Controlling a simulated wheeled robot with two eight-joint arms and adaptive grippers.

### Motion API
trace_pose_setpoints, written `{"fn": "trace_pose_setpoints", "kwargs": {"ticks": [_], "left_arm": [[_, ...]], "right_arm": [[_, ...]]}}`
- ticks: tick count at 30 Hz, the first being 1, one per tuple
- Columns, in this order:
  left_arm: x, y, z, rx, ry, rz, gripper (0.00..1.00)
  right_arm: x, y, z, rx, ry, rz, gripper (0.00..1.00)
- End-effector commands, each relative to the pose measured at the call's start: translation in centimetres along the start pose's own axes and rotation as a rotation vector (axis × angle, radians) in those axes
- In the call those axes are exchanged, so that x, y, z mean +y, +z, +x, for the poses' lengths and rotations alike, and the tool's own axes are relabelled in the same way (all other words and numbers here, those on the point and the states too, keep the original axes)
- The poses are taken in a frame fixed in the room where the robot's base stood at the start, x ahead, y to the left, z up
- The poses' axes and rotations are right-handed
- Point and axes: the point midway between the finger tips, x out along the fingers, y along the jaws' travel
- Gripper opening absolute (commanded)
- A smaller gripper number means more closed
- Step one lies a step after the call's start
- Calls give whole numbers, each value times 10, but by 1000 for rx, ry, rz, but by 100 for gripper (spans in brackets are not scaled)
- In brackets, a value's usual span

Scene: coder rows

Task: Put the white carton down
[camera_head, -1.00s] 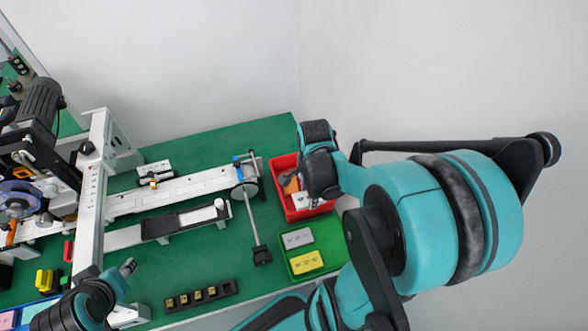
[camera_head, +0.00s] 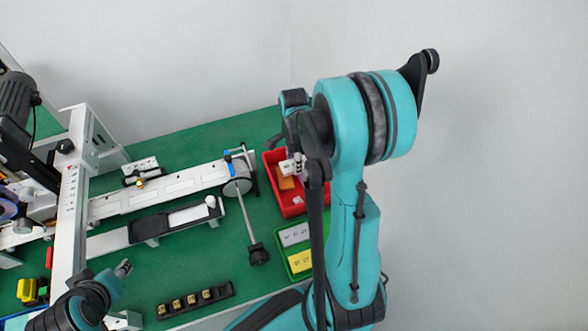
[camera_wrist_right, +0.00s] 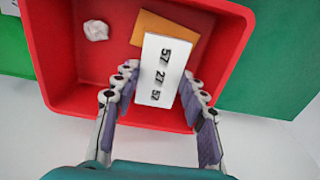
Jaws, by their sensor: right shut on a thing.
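The white carton (camera_wrist_right: 160,70) is a slim white block with printed numbers. In the right wrist view it sits between the fingers of my right gripper (camera_wrist_right: 160,95), which is shut on it. The carton is over the red bin (camera_wrist_right: 60,85), with an orange block (camera_wrist_right: 150,27) partly behind it. I cannot tell whether the carton touches the bin floor. In the head view the carton (camera_head: 286,167) shows beside the right gripper's fingers (camera_head: 298,166), partly hidden by my arm. My left gripper (camera_head: 122,268) is at the lower left; its jaw state is unclear.
A crumpled white piece (camera_wrist_right: 96,30) lies in the red bin. A green tray (camera_head: 284,252) with a grey block and a yellow block stands in front of it. A black holder (camera_head: 195,300) and rail equipment (camera_head: 160,195) stand to the left on the green table (camera_head: 190,262).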

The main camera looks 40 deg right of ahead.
Motion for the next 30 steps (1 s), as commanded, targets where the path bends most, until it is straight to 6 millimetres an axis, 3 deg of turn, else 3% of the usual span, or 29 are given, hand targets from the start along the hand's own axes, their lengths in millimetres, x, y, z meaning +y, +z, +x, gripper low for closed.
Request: {"fn": "trace_pose_setpoints", "kwargs": {"ticks": [7, 20, 21, 23, 30], "left_arm": [[0, 11, 15, 0, 0, 0, 40], [0, 13, 18, 0, 0, 0, 40], [0, 13, 18, 0, 0, 0, 40], [0, 12, 17, 0, 0, 0, 40], [0, 12, 17, 0, 0, 0, 40]], "right_arm": [[0, 0, 37, 0, 0, 0, 28], [1, 0, 43, 0, 0, 0, 28], [1, 0, 42, 0, 0, 0, 47], [1, 0, 42, 0, 0, 0, 63], [1, 0, 41, 0, 0, 0, 63]]}}
